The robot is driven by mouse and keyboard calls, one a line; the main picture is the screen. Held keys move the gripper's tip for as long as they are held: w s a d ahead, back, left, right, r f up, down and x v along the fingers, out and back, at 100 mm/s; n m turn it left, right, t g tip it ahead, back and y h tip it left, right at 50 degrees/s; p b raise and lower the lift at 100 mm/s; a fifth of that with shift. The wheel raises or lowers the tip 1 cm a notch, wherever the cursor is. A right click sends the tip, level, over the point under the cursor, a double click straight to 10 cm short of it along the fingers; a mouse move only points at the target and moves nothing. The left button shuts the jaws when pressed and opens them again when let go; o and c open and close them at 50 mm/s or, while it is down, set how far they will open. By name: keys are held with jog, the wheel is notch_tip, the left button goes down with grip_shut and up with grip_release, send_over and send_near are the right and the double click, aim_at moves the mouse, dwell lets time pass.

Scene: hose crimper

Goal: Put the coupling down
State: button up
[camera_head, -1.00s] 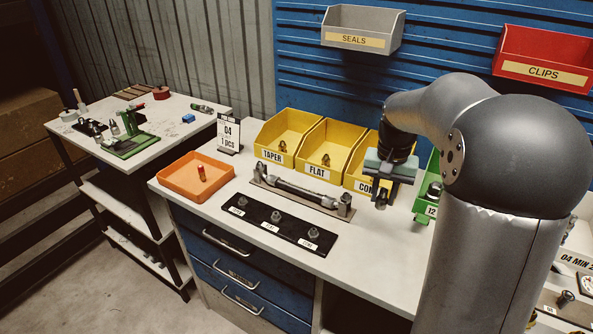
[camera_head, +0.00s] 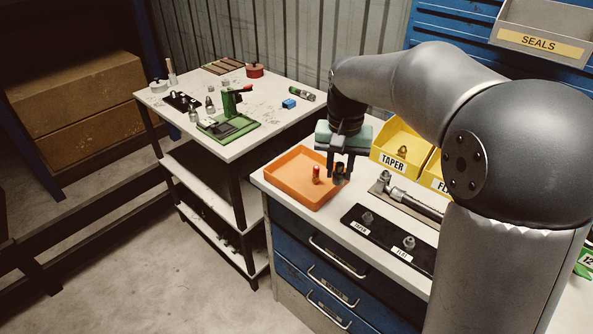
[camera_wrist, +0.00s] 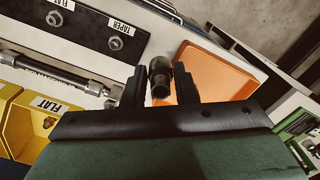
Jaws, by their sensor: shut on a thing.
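My gripper (camera_head: 339,173) is shut on a dark metal coupling (camera_wrist: 160,80), which shows between the two black fingers in the wrist view. In the head view the gripper points down, with the coupling (camera_head: 339,172) low between its fingers. It is at the right edge of the orange tray (camera_head: 283,194); I cannot tell whether it is over the tray or just beside it. A small red and brass piece (camera_head: 316,175) stands in the tray. The tray also shows in the wrist view (camera_wrist: 215,75), just behind and right of the coupling.
A black strip (camera_head: 385,243) with small fittings labelled TAPER and FLAT lies to the right. A hose in a holder (camera_head: 413,203) and yellow bins (camera_head: 400,148) stand behind it. A second table (camera_head: 255,120) with a green crimper (camera_head: 231,122) is at the left.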

jog(key=w+a+f+p, duration=0.1)
jog(key=w+a+f, duration=0.1)
jog(key=w+f, duration=0.1)
jog(key=w+a+f+p, duration=0.1)
jog(key=w+a+f, duration=0.1)
jog(key=w+f, duration=0.1)
jog(key=w+a+f+p, duration=0.1)
jog(key=w+a+f, duration=0.1)
jog(key=w+f, duration=0.1)
jog(key=shift+w+a, duration=0.35)
jog(key=shift+w, duration=0.15)
jog(key=shift+w+a+f, duration=0.15)
jog(key=shift+f, duration=0.1)
jog(key=shift+f+p, duration=0.3)
jog(key=shift+f, duration=1.15)
jog(key=shift+f, duration=0.1)
jog(key=shift+f, duration=0.15)
jog(key=o, duration=1)
